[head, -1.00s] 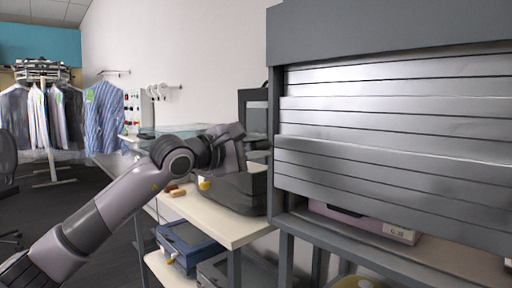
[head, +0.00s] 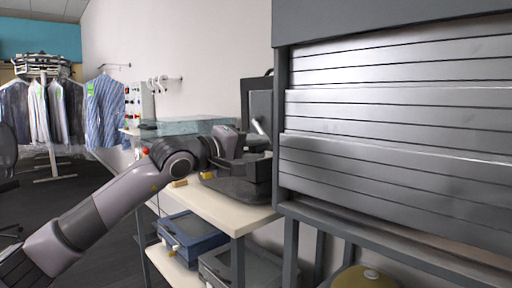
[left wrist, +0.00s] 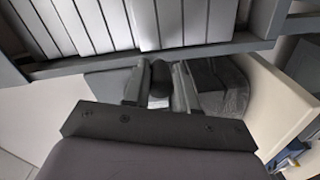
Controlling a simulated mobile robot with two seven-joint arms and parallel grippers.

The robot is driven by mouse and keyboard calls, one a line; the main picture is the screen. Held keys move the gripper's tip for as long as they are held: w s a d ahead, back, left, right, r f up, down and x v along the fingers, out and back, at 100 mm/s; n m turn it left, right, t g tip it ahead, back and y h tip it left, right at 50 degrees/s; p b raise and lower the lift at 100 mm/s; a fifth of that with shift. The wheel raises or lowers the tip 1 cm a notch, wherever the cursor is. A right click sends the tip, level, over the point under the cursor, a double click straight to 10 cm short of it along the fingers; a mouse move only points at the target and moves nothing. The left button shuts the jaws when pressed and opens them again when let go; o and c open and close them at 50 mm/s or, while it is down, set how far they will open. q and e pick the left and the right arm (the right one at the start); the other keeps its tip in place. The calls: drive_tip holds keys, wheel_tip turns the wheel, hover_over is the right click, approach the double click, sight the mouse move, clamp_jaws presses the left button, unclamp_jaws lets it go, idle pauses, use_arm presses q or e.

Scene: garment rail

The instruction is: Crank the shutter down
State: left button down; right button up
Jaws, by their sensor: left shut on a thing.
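The grey slatted shutter (head: 390,115) hangs in its frame (head: 283,125) at the right of the head view. Its lower edge is close to the frame's bottom rail, and the opening behind is covered. My left gripper (head: 264,166) is beside the frame's left post, above the cream table. In the left wrist view, my left gripper (left wrist: 160,88) is shut on a dark rounded crank handle (left wrist: 160,76) between its two fingers. The rest of the crank is mostly hidden by the gripper. The shutter slats (left wrist: 150,22) show beyond it. My right gripper is out of view.
A cream table (head: 215,208) stands left of the shutter, with a dark item (head: 238,188) on it and a blue bin (head: 190,238) below. A yellow round object (head: 362,278) is under the frame. A clothes rail with garments (head: 45,112) stands far left.

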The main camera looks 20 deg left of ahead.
use_arm(q)
drive_tip(key=shift+f, duration=0.15)
drive_tip(key=c, duration=0.9)
unclamp_jaws()
drive_tip(key=shift+s+a, duration=0.1)
drive_tip(key=shift+b+v, duration=0.5)
drive_tip(key=shift+v, duration=2.95)
